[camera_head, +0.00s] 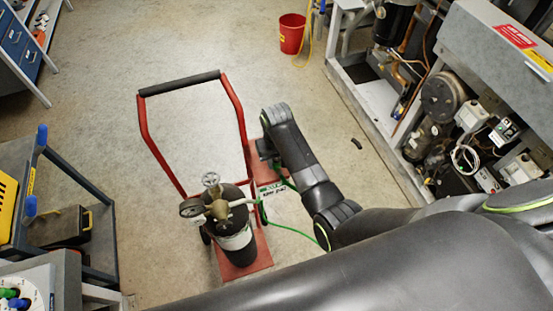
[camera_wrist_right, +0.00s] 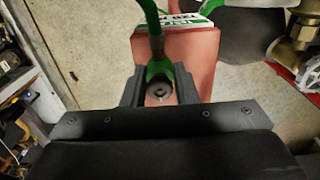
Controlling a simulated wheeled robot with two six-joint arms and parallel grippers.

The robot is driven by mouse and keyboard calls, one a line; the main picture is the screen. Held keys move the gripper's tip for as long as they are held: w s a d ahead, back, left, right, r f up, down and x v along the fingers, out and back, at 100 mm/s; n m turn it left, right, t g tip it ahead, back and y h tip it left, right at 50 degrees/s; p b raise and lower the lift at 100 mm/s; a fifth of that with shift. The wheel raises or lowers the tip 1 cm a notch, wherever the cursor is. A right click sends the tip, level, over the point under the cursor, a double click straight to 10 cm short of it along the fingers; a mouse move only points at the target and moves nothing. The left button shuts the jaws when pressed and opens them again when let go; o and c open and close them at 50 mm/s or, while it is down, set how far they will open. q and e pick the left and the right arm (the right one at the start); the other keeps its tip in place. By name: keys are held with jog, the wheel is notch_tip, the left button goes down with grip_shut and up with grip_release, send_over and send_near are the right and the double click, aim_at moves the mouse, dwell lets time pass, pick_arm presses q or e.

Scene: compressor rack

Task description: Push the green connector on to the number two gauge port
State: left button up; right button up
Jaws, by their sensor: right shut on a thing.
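The green connector (camera_wrist_right: 159,82) is between the two dark fingers of my right gripper (camera_wrist_right: 160,94) in the right wrist view. The gripper is shut on it, and its round dark end faces the camera. A green hose (camera_head: 292,230) runs from the gas cylinder's side toward my right arm in the head view. My right gripper (camera_head: 264,149) is beside the red block with a green-and-white label (camera_head: 272,189) on the cart; the connector is hidden there. The block also shows behind the fingers in the wrist view (camera_wrist_right: 203,50). I cannot make out the number two gauge port. My left gripper is not in view.
A red hand cart (camera_head: 151,147) carries a dark gas cylinder (camera_head: 236,243) with a brass valve. The compressor rack (camera_head: 385,150) stands at the right. A red bucket (camera_head: 292,34) is at the back. A blue-grey bench frame (camera_head: 70,169) is at the left. The floor between is mostly clear.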

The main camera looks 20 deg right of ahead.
jog(key=shift+r, duration=0.1)
jog(key=shift+r+p, duration=1)
jog(key=shift+r, duration=0.5)
jog(key=shift+r, duration=0.1)
